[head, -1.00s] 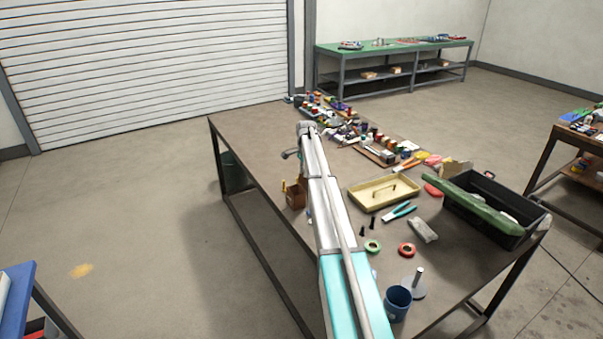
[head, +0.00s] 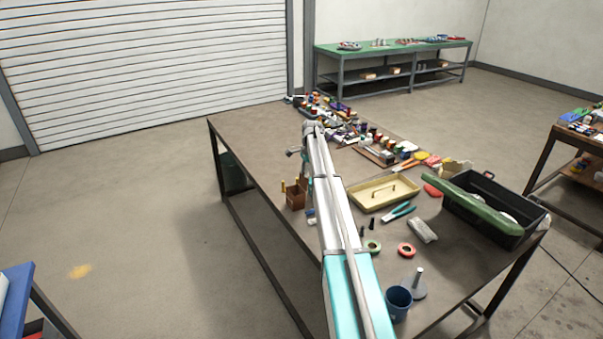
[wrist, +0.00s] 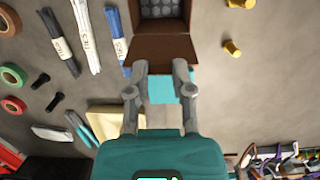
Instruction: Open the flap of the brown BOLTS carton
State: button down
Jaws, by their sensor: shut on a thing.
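The brown BOLTS carton (head: 296,198) stands on the left part of the brown workbench. In the wrist view its top is open at the upper middle, and round grey contents (wrist: 160,8) show inside. Its brown flap (wrist: 165,50) extends from the opening towards my gripper. My gripper (wrist: 161,68) has its two grey fingertips at the flap's near edge and is shut on the flap. The fingers hide part of that edge. In the head view my arm hides much of the gripper, beside the carton.
Labelled bundles (wrist: 116,38), tape rings (wrist: 12,105) and pliers (wrist: 80,128) lie left. A tan tray (head: 380,194) and a black toolbox (head: 505,222) stand right of my arm. The bench's left end is clear.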

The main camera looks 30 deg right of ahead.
jog(key=shift+c, duration=2.4)
grip_release()
jog(key=shift+f, duration=0.15)
jog(key=s+a+n, duration=0.5)
jog(key=s+a, duration=0.6)
jog(key=s, duration=0.3)
jog(key=s+a+n+h, duration=0.1)
jog(key=s+a+n, duration=0.5)
jog(key=s+a, duration=0.5)
jog(key=s+a+n+h, duration=0.1)
jog(key=s+a+n, duration=0.5)
jog(key=s+a, duration=0.5)
jog(key=s, duration=0.7)
jog(key=shift+f, duration=0.1)
